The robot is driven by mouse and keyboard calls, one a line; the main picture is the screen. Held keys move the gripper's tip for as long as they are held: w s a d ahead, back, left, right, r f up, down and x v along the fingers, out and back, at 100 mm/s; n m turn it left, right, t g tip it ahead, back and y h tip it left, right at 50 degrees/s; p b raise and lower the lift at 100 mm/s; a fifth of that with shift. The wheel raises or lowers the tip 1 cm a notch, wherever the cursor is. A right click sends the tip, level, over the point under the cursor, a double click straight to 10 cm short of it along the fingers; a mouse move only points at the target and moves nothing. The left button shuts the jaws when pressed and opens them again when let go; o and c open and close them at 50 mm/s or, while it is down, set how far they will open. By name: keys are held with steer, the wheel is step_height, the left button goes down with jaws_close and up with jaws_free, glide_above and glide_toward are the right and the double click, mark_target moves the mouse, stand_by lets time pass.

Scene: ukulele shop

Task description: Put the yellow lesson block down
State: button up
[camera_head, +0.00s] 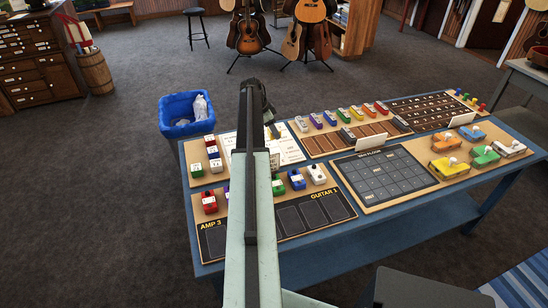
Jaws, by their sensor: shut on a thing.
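My gripper (271,122) is at the far end of my arm, over the white sheet at the back left of the blue table. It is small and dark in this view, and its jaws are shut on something. The held thing is mostly hidden behind the gripper and arm, so its colour and shape are hard to tell. I take it to be the yellow lesson block. I cannot tell whether it touches the sheet (291,150) or hangs above it.
The blue table (358,243) carries boards with coloured pedals. A dark grid board (385,176) lies at the centre right, and a dark slot board (287,219) at the front left. Several small blocks (213,152) stand left of my arm. A blue bin (181,121) stands behind the table.

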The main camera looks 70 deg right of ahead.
step_height(320, 180, down, 10)
steer(key=b, duration=1)
steer(key=shift+f, duration=0.2)
steer(key=shift+r, duration=0.25)
steer(key=shift+f, duration=0.2)
steer(key=o, duration=1.4)
steer(key=shift+c, duration=0.2)
steer(key=shift+r, duration=0.1)
